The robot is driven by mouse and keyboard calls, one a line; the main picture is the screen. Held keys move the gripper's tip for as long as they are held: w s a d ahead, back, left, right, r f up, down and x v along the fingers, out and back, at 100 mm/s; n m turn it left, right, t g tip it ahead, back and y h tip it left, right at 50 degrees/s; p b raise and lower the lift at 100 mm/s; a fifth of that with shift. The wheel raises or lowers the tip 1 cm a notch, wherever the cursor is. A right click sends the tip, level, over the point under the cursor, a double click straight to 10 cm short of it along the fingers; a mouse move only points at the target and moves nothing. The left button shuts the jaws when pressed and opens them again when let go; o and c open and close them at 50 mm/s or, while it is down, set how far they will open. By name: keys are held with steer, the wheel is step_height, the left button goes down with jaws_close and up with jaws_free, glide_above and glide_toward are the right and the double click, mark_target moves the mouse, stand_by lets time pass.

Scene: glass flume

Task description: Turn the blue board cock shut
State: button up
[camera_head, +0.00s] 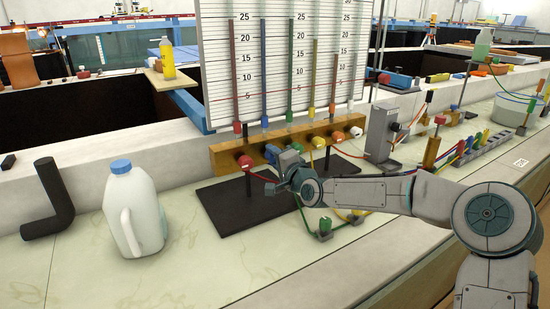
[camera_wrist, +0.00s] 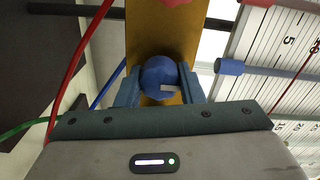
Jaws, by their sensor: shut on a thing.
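The blue board cock (camera_wrist: 158,72) is a round blue knob with a white mark on its face. It sits on the wooden bar (camera_wrist: 188,18) and lies between the two fingers of my gripper (camera_wrist: 159,90) in the wrist view. The fingers are shut on it, one at each side. Which way the cock is turned is hard to tell.
A red cock (camera_head: 245,163) sits left of my gripper, a green cock (camera_head: 296,147) right of it, with more cocks beyond. The scale board (camera_head: 220,75) stands behind. A red hose (camera_wrist: 73,70) runs close by. A white jug (camera_head: 135,210) and black elbow pipe (camera_head: 50,195) stand left.

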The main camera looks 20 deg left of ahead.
steer(key=shift+a, duration=0.1)
stand_by(0.3)
steer(key=o, duration=1)
steer(key=shift+s, duration=0.1)
steer(key=shift+p+v, duration=0.3)
steer(key=shift+v, duration=6.6)
